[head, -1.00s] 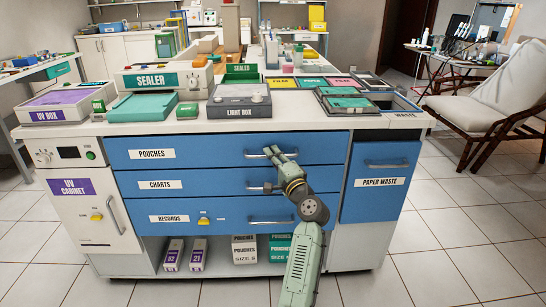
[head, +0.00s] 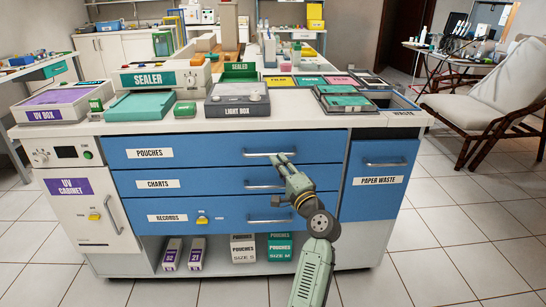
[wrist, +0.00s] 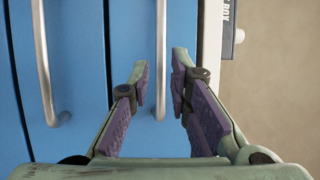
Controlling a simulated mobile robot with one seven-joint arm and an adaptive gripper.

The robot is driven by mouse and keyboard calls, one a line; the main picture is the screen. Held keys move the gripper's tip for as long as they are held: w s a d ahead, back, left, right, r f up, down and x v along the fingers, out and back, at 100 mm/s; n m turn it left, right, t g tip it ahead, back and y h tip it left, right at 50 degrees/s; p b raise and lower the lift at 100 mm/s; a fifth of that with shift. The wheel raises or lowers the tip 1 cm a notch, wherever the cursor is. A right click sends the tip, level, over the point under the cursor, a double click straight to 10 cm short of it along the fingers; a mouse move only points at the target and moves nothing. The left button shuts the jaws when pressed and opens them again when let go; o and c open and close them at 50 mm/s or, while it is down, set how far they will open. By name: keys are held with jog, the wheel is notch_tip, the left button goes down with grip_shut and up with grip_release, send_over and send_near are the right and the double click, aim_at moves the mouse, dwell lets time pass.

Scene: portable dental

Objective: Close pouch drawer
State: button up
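The pouch drawer (head: 215,148) is the top blue drawer, labelled POUCHES, in the head view. Its front looks close to level with the drawers below; I cannot tell whether a small gap remains. Its metal bar handle (head: 258,154) also shows in the wrist view (wrist: 161,50). My gripper (head: 284,157) is at the right end of this handle. In the wrist view my gripper's fingers (wrist: 161,75) are parted, with the handle lined up in the gap between them. Contact with the handle cannot be told.
The CHARTS drawer (head: 215,182) and RECORDS drawer (head: 235,214) lie below, with similar handles. The paper waste front (head: 378,205) is at the right, the UV cabinet (head: 90,210) at the left. The counter holds a light box (head: 238,102). Tiled floor is clear in front.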

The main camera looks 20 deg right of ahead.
jog(key=v, duration=0.6)
jog(key=shift+s, duration=0.3)
